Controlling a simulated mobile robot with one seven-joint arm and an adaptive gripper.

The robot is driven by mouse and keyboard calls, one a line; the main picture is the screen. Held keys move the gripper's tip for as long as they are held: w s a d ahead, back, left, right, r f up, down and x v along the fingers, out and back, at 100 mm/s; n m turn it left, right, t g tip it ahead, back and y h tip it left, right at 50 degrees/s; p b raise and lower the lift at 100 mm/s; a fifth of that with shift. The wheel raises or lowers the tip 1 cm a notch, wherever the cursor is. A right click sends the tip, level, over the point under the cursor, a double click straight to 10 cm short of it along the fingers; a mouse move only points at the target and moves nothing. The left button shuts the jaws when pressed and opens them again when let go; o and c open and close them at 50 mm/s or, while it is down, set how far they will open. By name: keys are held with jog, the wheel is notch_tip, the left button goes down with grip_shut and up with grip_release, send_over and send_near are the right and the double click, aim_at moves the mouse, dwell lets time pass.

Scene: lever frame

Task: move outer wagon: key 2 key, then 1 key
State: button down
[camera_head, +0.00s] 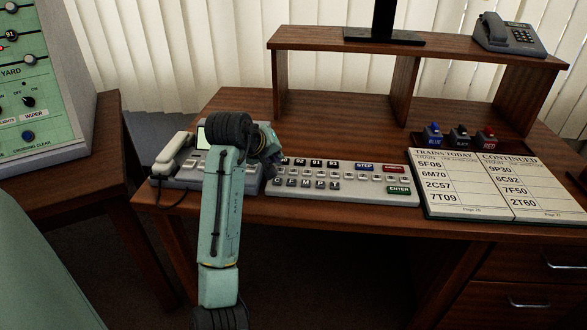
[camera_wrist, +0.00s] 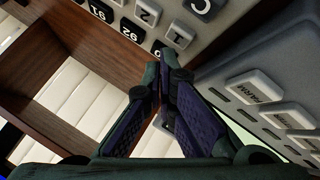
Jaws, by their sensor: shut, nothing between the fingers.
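The light grey keyboard (camera_head: 350,176) lies on the wooden desk. In the wrist view, a white key that appears to read 1 (camera_wrist: 180,34) and another that appears to read 2 (camera_wrist: 147,12) sit on it, beside a row of black number keys. My gripper (camera_head: 270,158) is at the keyboard's left end, its tips partly hidden by my arm in the head view. In the wrist view my gripper (camera_wrist: 164,72) is shut and empty, close to the 1 key and the nearest black key. I cannot tell whether it touches a key. No wagon is visible.
A grey telephone console (camera_head: 185,178) with a handset stands just left of the keyboard. A train list (camera_head: 470,185) lies to the right. Behind are blue, black and red levers (camera_head: 460,138) and a raised wooden shelf (camera_head: 345,40). The desk behind the keyboard is clear.

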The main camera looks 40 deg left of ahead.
jog(key=shift+f, duration=0.1)
jog(key=shift+f, duration=0.3)
jog(key=shift+f, duration=0.4)
dwell(0.9)
jog(key=shift+r, duration=0.1)
jog(key=shift+r+p, duration=0.7)
jog(key=shift+p, duration=0.25)
notch_tip(320, 180, up, 5)
jog(key=p, duration=0.4)
jog(key=shift+p, duration=0.4)
